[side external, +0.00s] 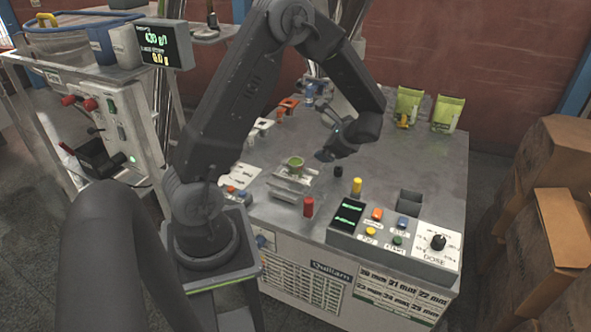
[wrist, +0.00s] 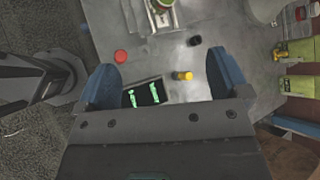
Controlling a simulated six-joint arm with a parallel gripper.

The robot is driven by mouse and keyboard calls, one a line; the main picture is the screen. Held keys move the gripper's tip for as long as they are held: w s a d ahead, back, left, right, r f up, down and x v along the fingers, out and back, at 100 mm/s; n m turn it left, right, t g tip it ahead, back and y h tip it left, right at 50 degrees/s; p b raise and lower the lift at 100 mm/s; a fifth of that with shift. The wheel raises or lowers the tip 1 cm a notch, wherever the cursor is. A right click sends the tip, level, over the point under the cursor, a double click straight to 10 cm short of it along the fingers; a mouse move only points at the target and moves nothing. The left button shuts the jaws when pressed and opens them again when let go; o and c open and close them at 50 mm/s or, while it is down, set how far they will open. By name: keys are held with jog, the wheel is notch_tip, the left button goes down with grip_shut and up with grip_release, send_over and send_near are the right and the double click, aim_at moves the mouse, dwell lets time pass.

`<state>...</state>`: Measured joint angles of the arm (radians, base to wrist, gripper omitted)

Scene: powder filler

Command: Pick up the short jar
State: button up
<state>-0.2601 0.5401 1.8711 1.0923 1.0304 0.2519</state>
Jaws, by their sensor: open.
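Several small cylinders stand upright on the grey metal table. The black one (side external: 338,171) is the shortest; the yellow one (side external: 357,186) and the red one (side external: 308,207) are taller. I cannot tell for sure which is the short jar. In the wrist view the black one (wrist: 194,40) and yellow one (wrist: 182,75) appear between my blue fingers, and the red one (wrist: 121,56) is near the left finger. A green-banded jar (side external: 296,165) sits on a metal stand. My gripper (side external: 326,154) is open and empty above the table, behind the black cylinder; it also shows in the wrist view (wrist: 163,65).
A control box (side external: 400,236) with buttons and a dial fills the front right of the table. Green pouches (side external: 447,113) stand at the back right. Cardboard boxes (side external: 562,155) are stacked right of the table. The table's right middle is mostly clear.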

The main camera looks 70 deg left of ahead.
jog(key=a+f+m+y, duration=0.2)
jog(key=a+f+m, duration=0.2)
jog(key=a+f, duration=0.5)
jog(key=m+y, duration=0.2)
jog(key=m, duration=0.2)
send_near(296, 165)
jog(key=shift+t, duration=0.3)
jog(key=x, duration=0.4)
jog(key=f+x, duration=0.1)
jog(key=x, duration=0.2)
jog(key=shift+w, duration=0.25)
jog(key=shift+x, duration=2.6)
jog(key=shift+c, duration=0.3)
jog(key=shift+r, duration=0.1)
jog(key=c, duration=1)
